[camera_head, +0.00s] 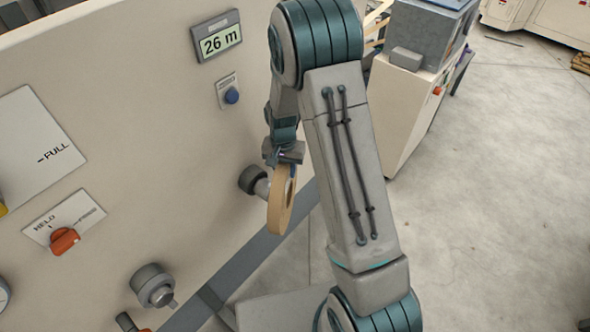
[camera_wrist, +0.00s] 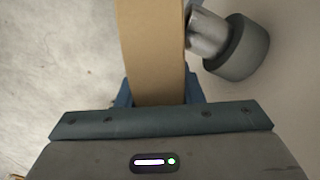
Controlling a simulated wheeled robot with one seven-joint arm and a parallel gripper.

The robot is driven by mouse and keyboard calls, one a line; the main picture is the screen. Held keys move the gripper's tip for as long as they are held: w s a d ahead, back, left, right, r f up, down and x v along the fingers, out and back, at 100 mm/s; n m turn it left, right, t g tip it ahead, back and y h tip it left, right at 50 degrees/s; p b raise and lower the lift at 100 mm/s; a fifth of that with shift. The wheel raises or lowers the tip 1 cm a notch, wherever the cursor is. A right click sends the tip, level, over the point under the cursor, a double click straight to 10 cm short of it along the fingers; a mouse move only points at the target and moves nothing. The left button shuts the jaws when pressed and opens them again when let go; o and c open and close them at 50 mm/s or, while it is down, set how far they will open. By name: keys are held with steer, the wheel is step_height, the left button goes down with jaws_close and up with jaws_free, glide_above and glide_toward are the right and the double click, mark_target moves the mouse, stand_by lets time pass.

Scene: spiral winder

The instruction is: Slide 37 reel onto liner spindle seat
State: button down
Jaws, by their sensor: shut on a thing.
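A tan reel (camera_head: 281,203) is held on edge by my gripper (camera_head: 284,160), which is shut on its upper rim. The reel also fills the upper middle of the wrist view (camera_wrist: 150,50). A spindle with a dark grey collar (camera_head: 253,181) and a shiny metal end sticks out of the machine panel, just left of the reel. In the wrist view the spindle (camera_wrist: 208,35) is close beside the reel's right face. Whether its tip is inside the reel's bore is hidden. No 37 marking is readable on the reel.
A second grey spindle (camera_head: 154,286) juts out lower left. Open concrete floor (camera_head: 490,200) lies at right.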

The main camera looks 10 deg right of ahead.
steer(key=shift+w+a+f+m+b, duration=0.15)
steer(key=shift+w+a+m, duration=0.45)
steer(key=shift+a+m, duration=0.3)
steer(key=shift+w+a+f+m+b, duration=0.1)
steer(key=shift+w+a+m+b, duration=0.05)
steer(key=shift+w+a+m, duration=0.7)
steer(key=shift+w+a+f+m+b, duration=0.15)
steer(key=shift+w+a+m, duration=0.2)
steer(key=shift+a+m, duration=0.55)
steer(key=s+d+r+b, duration=0.1)
steer(key=s+d+b, duration=0.1)
steer(key=s+d, duration=1.1)
steer(key=shift+s, duration=2.05)
